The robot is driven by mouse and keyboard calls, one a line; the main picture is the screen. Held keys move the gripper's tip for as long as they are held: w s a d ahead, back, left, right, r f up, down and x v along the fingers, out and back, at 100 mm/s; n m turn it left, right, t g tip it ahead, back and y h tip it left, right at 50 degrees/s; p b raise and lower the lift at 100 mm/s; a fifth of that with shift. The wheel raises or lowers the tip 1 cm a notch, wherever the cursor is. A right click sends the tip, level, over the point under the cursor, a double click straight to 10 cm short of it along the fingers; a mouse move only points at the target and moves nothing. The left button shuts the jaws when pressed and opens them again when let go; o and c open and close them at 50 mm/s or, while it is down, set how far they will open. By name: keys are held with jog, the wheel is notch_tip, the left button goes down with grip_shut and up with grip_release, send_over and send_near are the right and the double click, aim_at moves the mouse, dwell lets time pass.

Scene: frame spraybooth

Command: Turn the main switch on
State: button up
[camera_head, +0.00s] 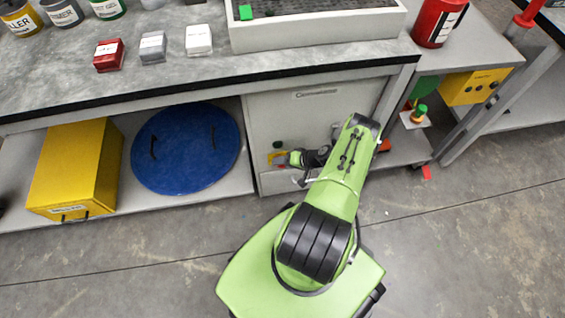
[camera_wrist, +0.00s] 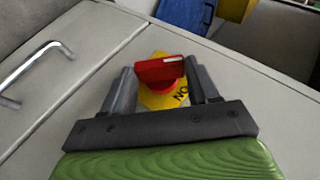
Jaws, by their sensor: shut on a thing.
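The main switch (camera_wrist: 160,72) is a red rotary knob on a yellow plate (camera_wrist: 158,98) with partly hidden black lettering, set in a grey cabinet front. In the wrist view its red handle lies roughly crosswise between the two fingers of my gripper (camera_wrist: 163,76), which is shut on it. In the head view my gripper (camera_head: 292,158) reaches left from my green arm to the cabinet front under the workbench. There the yellow plate (camera_head: 275,158) shows just beyond the fingers. The red knob is hard to make out in that view.
The grey cabinet (camera_head: 290,112) stands under the workbench (camera_head: 200,75). A metal bar handle (camera_wrist: 35,62) is left of the switch in the wrist view. A blue round lid (camera_head: 185,148) and a yellow box (camera_head: 75,165) lie on the lower shelf. Open floor is in front.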

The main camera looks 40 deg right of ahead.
jog(key=shift+s+d+f+m+t+y, duration=0.1)
jog(key=shift+f+m+t+y, duration=0.05)
jog(key=shift+t+y, duration=0.35)
jog(key=shift+s+d+f+m+t+y, duration=0.1)
jog(key=shift+f+m+t+y, duration=0.05)
jog(key=shift+t+y, duration=0.35)
jog(key=o, duration=1.1)
jog(key=shift+c, duration=0.2)
jog(key=p+v, duration=0.1)
jog(key=v, duration=1.4)
jog(key=shift+s+d, duration=0.25)
jog(key=shift+s, duration=0.05)
